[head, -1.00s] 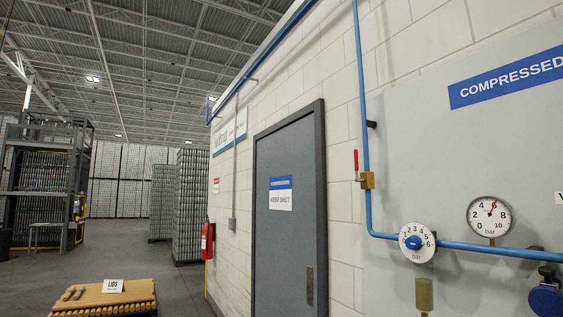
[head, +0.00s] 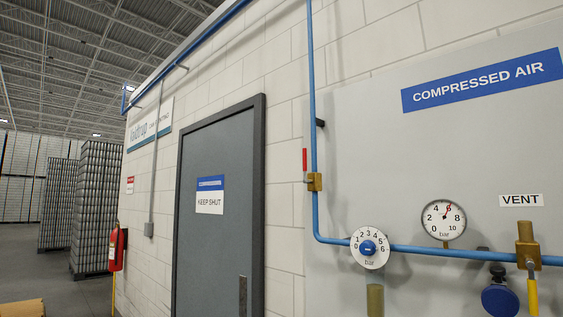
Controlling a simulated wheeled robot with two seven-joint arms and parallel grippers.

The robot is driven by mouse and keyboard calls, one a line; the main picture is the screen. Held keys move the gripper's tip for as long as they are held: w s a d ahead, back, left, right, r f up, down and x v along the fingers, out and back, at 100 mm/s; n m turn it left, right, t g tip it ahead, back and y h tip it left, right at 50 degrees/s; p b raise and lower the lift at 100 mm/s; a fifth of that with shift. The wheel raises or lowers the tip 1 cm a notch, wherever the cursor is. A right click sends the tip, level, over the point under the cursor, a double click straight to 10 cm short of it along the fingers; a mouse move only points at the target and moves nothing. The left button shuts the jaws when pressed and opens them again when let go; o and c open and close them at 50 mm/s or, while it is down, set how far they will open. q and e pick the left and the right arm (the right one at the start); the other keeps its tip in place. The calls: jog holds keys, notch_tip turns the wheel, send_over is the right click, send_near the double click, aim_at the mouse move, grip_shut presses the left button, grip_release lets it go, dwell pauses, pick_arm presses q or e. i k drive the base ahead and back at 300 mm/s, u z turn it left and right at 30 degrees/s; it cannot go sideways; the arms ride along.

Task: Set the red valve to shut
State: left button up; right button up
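The red valve (head: 305,160) is a red lever handle on a brass body (head: 315,182), set in the vertical blue pipe (head: 313,110) to the right of the grey door. The red lever stands upright, parallel to the pipe. Neither of my grippers shows in the head view.
A dial regulator (head: 369,247) and a pressure gauge (head: 443,219) sit on the horizontal blue pipe. A brass vent valve with a yellow handle (head: 532,296) is at the right. The grey door (head: 218,220) is closed. A fire extinguisher (head: 118,249) hangs at left, with can stacks (head: 97,205) beyond.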

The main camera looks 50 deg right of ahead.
aim_at(305, 181)
jog(key=i, duration=1.9)
jog(key=z, duration=3.5)
